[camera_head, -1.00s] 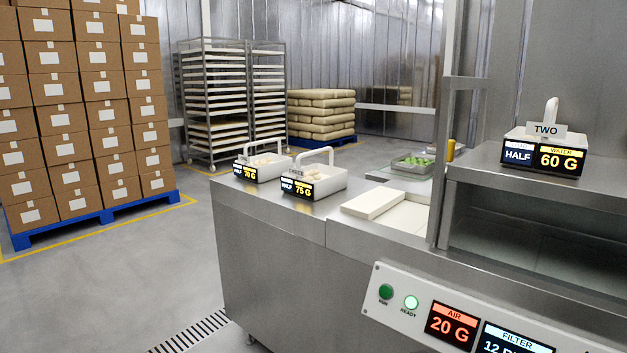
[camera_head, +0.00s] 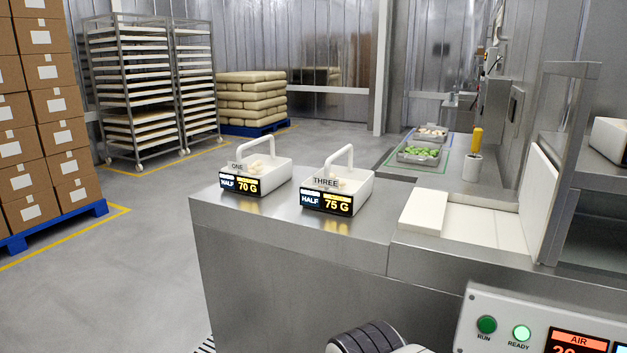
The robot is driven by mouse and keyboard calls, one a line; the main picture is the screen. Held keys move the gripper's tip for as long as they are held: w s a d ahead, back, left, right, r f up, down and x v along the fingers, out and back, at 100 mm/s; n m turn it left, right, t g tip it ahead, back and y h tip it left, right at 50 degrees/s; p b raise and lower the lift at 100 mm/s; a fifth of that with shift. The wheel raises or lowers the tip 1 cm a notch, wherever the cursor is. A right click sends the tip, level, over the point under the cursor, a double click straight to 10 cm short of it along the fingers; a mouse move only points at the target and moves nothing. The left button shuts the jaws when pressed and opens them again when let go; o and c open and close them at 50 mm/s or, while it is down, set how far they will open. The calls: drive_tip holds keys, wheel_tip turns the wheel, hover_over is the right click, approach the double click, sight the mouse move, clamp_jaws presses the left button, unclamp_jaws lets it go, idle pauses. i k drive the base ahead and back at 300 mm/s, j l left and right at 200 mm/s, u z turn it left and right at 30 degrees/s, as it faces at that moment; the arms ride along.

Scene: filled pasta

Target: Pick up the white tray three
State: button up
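White tray three (camera_head: 362,190) stands upright on the steel counter, near its front edge. It has a tall loop handle, a "THREE" sign and a front display reading "HALF" and "75 G". Pale pieces show inside, partly hidden by the sign. A dark ribbed part and a white part at the bottom edge look like my own arm, well in front of and below the tray. My gripper cannot be made out in this view. Nothing touches the tray.
A similar white tray one (camera_head: 275,178), reading "70 G", stands close on the left. The control panel (camera_head: 482,300) is at lower right. Bare counter (camera_head: 370,232) lies in front of tray three.

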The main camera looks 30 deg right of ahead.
sight(340, 175)
drive_tip(key=i+j+z, duration=0.1)
drive_tip(key=i+j, duration=0.5)
drive_tip(key=j, duration=0.15)
drive_tip(key=i+j+z, duration=0.15)
drive_tip(key=i+j, duration=0.45)
drive_tip(key=j, duration=0.25)
drive_tip(key=l+z, duration=0.05)
